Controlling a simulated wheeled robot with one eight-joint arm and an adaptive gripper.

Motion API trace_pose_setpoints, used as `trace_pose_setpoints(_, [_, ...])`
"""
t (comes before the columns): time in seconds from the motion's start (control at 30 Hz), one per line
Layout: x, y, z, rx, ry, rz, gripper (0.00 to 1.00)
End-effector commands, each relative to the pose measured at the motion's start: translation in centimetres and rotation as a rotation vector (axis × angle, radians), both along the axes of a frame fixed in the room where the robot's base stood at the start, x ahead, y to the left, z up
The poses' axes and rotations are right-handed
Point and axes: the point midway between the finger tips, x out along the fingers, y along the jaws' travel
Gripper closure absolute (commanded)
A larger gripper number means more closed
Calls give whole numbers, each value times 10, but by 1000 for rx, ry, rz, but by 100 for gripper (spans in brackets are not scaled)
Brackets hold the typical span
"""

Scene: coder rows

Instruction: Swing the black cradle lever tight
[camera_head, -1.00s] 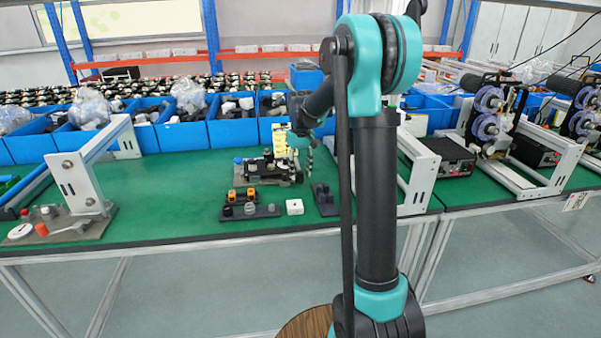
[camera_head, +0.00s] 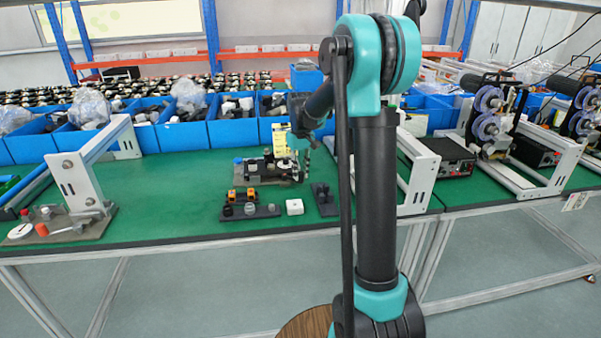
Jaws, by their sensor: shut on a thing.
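The dark cradle fixture (camera_head: 262,171) stands on the green table, with a blue-topped part at its left end. My gripper (camera_head: 301,172) is at the right end of this fixture, reaching down from my arm. It is shut on the black cradle lever, which is too small and too covered by the fingers to make out clearly. The lever's exact angle cannot be told.
A dark tray (camera_head: 265,212) with grey round parts and orange-topped pieces lies in front. Blue bins (camera_head: 232,133) line the back.

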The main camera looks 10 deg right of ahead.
Motion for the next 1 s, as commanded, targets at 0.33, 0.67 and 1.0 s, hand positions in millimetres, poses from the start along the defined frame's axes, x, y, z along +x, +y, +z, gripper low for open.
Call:
trace_pose_setpoints(0.33, [-4, 4, 0, 0, 0, -82, 100])
trace_pose_setpoints(0.67, [-16, 19, 0, 0, -1, -344, 100])
trace_pose_setpoints(1.0, [-24, 39, 0, 0, -1, -666, 100])
